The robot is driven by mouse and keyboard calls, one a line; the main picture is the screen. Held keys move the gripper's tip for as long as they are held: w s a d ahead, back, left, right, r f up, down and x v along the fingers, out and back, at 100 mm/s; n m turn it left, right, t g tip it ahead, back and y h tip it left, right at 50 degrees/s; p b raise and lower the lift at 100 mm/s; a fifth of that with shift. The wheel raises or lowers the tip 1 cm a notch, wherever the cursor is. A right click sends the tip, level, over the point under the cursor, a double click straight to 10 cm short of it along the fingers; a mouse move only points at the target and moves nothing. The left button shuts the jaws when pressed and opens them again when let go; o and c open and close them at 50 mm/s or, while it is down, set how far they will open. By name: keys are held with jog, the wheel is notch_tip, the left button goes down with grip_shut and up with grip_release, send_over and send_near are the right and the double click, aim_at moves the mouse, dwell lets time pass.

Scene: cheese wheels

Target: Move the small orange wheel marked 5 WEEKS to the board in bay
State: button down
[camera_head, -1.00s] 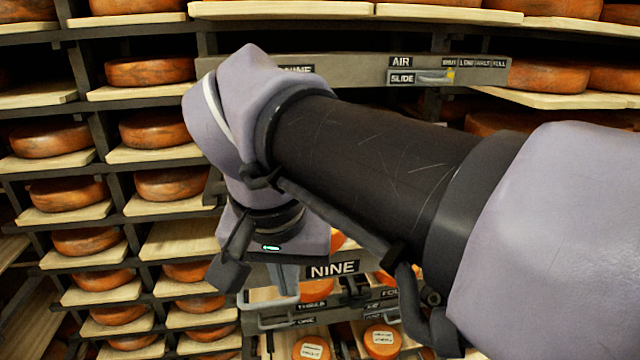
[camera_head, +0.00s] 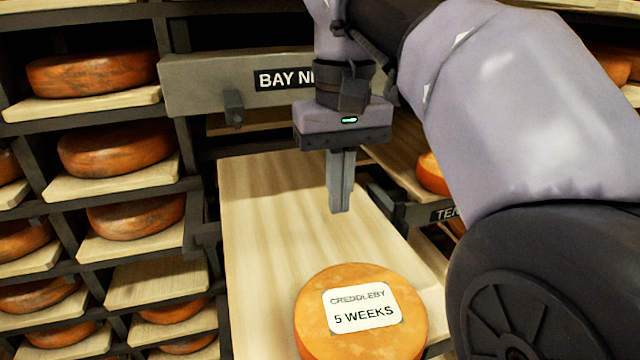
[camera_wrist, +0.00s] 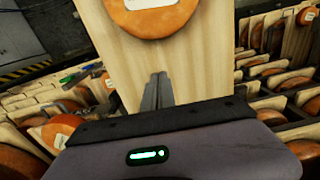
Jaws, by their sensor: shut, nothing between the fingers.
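The small orange wheel (camera_head: 360,322) lies flat at the near end of a pale wooden board (camera_head: 270,230). Its white label reads CREDDLEBY 5 WEEKS. Whether the fingertips touch the board I cannot tell.
A grey beam (camera_head: 215,85) reading BAY NI, partly covered by my arm, crosses behind the board. Racks with larger orange wheels (camera_head: 115,148) on boards stand at left. A lower shelf with a TE label (camera_head: 443,213) and another wheel (camera_head: 432,174) is at right.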

jog(key=f+b, duration=0.1)
jog(key=f, duration=0.1)
jog(key=w+f+b, duration=0.1)
jog(key=f, duration=0.2)
jog(key=shift+d, duration=0.15)
jog(key=f, duration=0.1)
jog(key=f+b, duration=0.1)
jog(key=s+f, duration=0.1)
jog(key=shift+s+a+f+b, duration=0.1)
jog(key=shift+a+b, duration=0.15)
jog(key=shift+b, duration=0.15)
jog(key=shift+s+d+f, duration=0.15)
jog(key=shift+s, duration=0.25)
jog(key=shift+s+d+f, duration=0.15)
jog(key=shift+s, duration=0.2)
jog(key=shift+s+d, duration=0.2)
jog(key=shift+s, duration=0.15)
jog(key=shift+s+r, duration=0.1)
jog(key=shift+s, duration=0.65)
jog(key=shift+w, duration=0.1)
jog(key=shift+w, duration=0.15)
